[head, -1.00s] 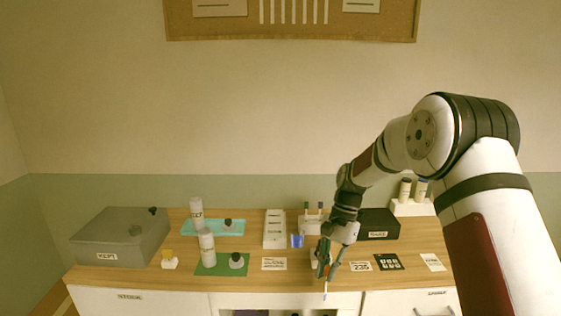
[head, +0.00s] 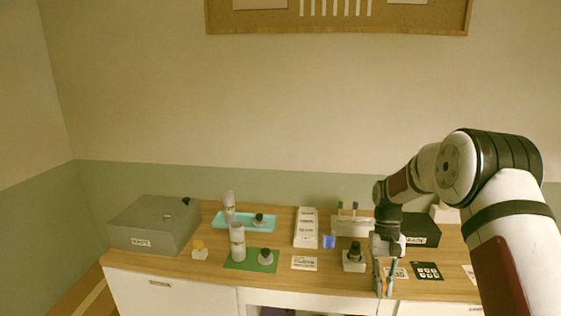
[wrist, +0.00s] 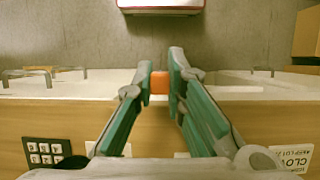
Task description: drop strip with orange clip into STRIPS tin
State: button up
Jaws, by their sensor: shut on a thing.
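My gripper (head: 383,284) is at the front edge of the counter. In the wrist view, my gripper (wrist: 161,92) has its teal-lined fingers closed on a small orange clip (wrist: 160,82). The thin pale strip (head: 378,307) hangs below the fingers in the head view, in front of the counter's drawer fronts. Only a little of it shows there, and it is hidden in the wrist view. I cannot make out a tin labelled STRIPS in either view.
A grey box (head: 153,226) stands at the counter's left, and a black box (head: 420,231) behind my arm. A black-capped bottle (head: 353,260) stands just left of my gripper. A blue cup (head: 329,241) is farther back. A red-and-white object (wrist: 160,6) lies beyond the drawer fronts.

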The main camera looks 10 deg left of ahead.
aim_at(238, 256)
jog(key=j+u, duration=0.25)
jog(key=j, duration=0.5)
jog(key=i+j+u, duration=0.2)
jog(key=j, duration=0.5)
jog(key=k, duration=0.05)
